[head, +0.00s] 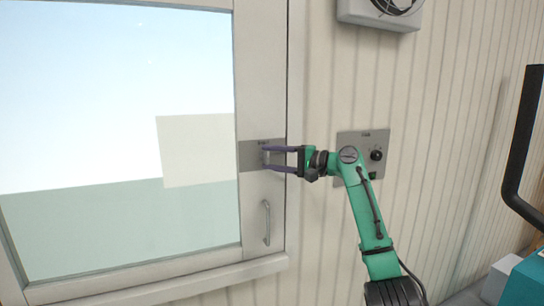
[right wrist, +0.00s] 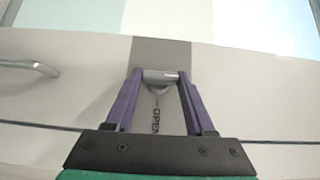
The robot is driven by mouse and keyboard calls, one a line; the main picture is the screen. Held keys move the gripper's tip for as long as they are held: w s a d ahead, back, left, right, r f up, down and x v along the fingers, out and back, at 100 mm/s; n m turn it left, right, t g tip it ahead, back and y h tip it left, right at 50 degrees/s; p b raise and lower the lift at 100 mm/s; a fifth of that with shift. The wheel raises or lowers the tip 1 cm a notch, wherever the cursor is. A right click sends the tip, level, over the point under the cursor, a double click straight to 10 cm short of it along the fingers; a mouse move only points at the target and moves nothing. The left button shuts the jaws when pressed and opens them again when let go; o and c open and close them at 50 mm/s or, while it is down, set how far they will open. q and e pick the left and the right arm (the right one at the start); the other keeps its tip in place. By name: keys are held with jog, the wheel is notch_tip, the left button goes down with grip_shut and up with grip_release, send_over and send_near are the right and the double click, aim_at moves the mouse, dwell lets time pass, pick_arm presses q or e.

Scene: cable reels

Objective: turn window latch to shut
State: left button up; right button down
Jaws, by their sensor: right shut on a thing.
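The window (head: 120,130) fills the left of the head view, in a pale frame. A grey latch plate (head: 250,155) sits on the frame's right side. My right gripper (head: 272,158) reaches it from the right. In the right wrist view, my right gripper (right wrist: 160,80) has its two purple fingers shut on the small grey latch (right wrist: 160,75). The word "OPEN" shows on the plate beside the latch, between the fingers. In the head view the fingers partly hide the latch. My left gripper is in neither view.
A pull handle (head: 267,222) is on the window frame below the latch plate; it shows also in the right wrist view (right wrist: 30,67). A grey panel with a black knob (head: 376,155) is on the wall behind my right arm. A grey box (head: 380,12) hangs above.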

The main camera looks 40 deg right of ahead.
dwell(0.3)
jog(key=shift+c, duration=1.3)
grip_release()
jog(key=shift+w, duration=0.1)
jog(key=shift+s+d+f+b, duration=0.15)
jog(key=shift+s+b, duration=0.15)
jog(key=b+v, duration=0.6)
jog(key=v, duration=0.8)
